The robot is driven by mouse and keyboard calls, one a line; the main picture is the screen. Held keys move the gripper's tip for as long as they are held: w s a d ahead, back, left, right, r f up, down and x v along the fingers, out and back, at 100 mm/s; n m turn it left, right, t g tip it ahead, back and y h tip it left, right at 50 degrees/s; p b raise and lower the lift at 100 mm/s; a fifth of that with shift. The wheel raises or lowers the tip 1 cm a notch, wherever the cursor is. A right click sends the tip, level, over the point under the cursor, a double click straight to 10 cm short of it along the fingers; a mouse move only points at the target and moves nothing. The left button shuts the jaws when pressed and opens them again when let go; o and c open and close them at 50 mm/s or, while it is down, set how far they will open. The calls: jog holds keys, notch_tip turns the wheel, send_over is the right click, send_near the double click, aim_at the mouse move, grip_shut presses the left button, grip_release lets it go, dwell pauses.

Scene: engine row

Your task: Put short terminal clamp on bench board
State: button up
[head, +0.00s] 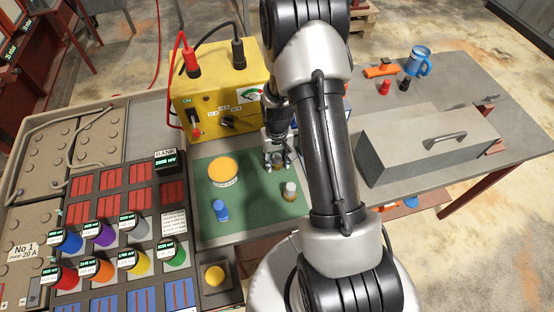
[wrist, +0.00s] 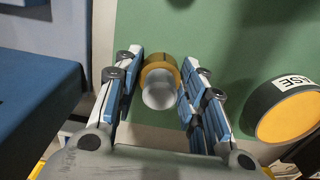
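A small short clamp (wrist: 160,85) with a brass-coloured collar and a pale grey rounded top is between my gripper's fingers in the wrist view. It also shows below the gripper in the head view (head: 278,161). My gripper (wrist: 162,68) points down, with one blue-padded finger close on each side of it. I cannot tell whether the pads touch it. The clamp is over or on the green bench board (head: 245,222), near its back right part; whether it rests there is unclear.
A similar brass-and-grey piece (head: 290,191), a blue piece (head: 221,211) and a round yellow-topped item (head: 223,171) stand on the board. A yellow meter box (head: 217,95) is behind. A grey lidded box (head: 415,150) is right. Coloured knobs (head: 97,270) fill the left panel.

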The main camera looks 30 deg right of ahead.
jog(key=o, duration=0.3)
jog(key=shift+o, duration=0.2)
notch_tip(320, 180, up, 12)
jog(key=r+p, duration=0.1)
jog(key=p, duration=0.2)
notch_tip(320, 180, up, 8)
jog(key=t, duration=0.1)
send_over(277, 156)
jog(key=a, duration=0.3)
jog(key=s+a+r+n+t, duration=0.1)
jog(key=s+a+r, duration=0.15)
jog(key=r, duration=0.25)
jog(key=s+a+r+n, duration=0.1)
jog(key=s+a+r, duration=0.1)
jog(key=s+r, duration=0.25)
jog(key=s+a+r+t, duration=0.1)
jog(key=s+a+r, duration=0.1)
jog(key=s+r, duration=0.2)
jog(key=s+a+r+n+t, duration=0.1)
jog(key=s+a+r, duration=0.2)
jog(key=s, duration=0.5)
jog(key=shift+s+a+r+t, duration=0.3)
jog(key=shift+a+r, duration=0.05)
jog(key=shift+f, duration=0.1)
